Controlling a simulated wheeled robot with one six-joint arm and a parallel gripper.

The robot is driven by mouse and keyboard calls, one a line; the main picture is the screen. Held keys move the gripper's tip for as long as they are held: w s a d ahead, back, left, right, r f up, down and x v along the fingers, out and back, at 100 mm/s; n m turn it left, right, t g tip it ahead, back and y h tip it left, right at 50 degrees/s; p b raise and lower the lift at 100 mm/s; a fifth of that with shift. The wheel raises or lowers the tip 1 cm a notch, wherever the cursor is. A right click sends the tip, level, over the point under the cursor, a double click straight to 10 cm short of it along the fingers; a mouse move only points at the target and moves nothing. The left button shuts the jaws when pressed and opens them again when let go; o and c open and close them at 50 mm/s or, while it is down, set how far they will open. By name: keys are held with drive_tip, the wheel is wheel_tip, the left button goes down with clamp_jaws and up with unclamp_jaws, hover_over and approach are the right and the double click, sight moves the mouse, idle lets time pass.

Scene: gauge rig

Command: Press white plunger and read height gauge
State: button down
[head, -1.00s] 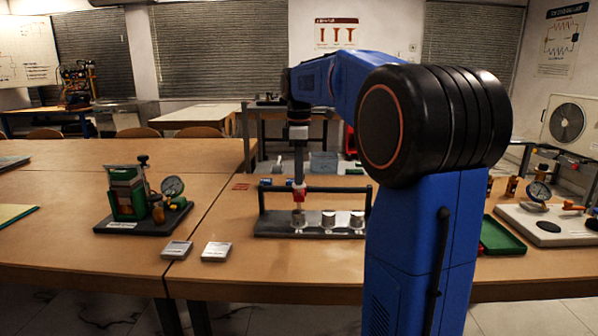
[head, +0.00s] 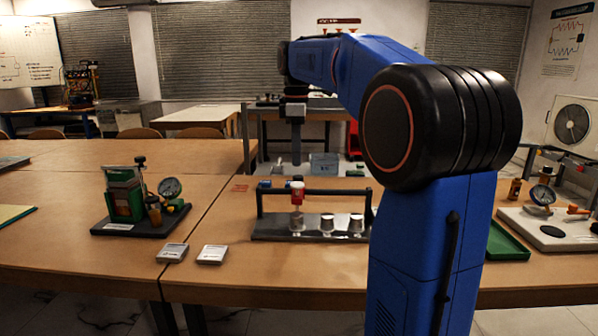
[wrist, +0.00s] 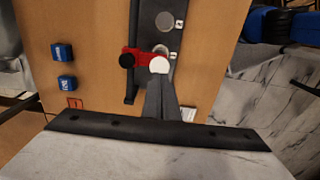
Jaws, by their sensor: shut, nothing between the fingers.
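The white plunger (wrist: 159,65) shows as a round white cap on a red carriage (wrist: 139,57) with a black knob in the wrist view. In the head view the red carriage (head: 297,194) sits on the dark bar of the rig, above the leftmost of the metal cylinders. My gripper (head: 296,163) is shut and empty, pointing down above the carriage with a small gap. In the wrist view its closed fingertips (wrist: 159,80) appear just below the white cap. No height reading is legible in either view.
The rig base (head: 266,228) carries more pale-topped cylinders (head: 327,222) to the right. A dial gauge (head: 170,187) on a green stand is at left. Two small grey boxes (head: 212,254) lie near the front edge. Blue blocks (wrist: 63,52) lie near the rig.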

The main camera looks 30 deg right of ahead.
wheel_tip(320, 180, up, 7)
drive_tip(key=shift+f, duration=0.2)
idle(0.9)
drive_tip(key=s+a+f+m+t, duration=0.1)
drive_tip(key=s+a+f+m, duration=0.2)
drive_tip(key=s+f, duration=0.7)
drive_tip(key=s+a+f+m+t, duration=0.2)
drive_tip(key=s+a+f+m, duration=0.2)
drive_tip(key=s+f, duration=0.5)
drive_tip(key=s+a+f+m+t, duration=0.1)
drive_tip(key=s+a+f+m, duration=0.3)
drive_tip(key=s+f, duration=0.6)
drive_tip(key=shift+s+a+f+t, duration=0.3)
drive_tip(key=shift+a+f, duration=0.6)
drive_tip(key=shift+a, duration=0.35)
idle(0.4)
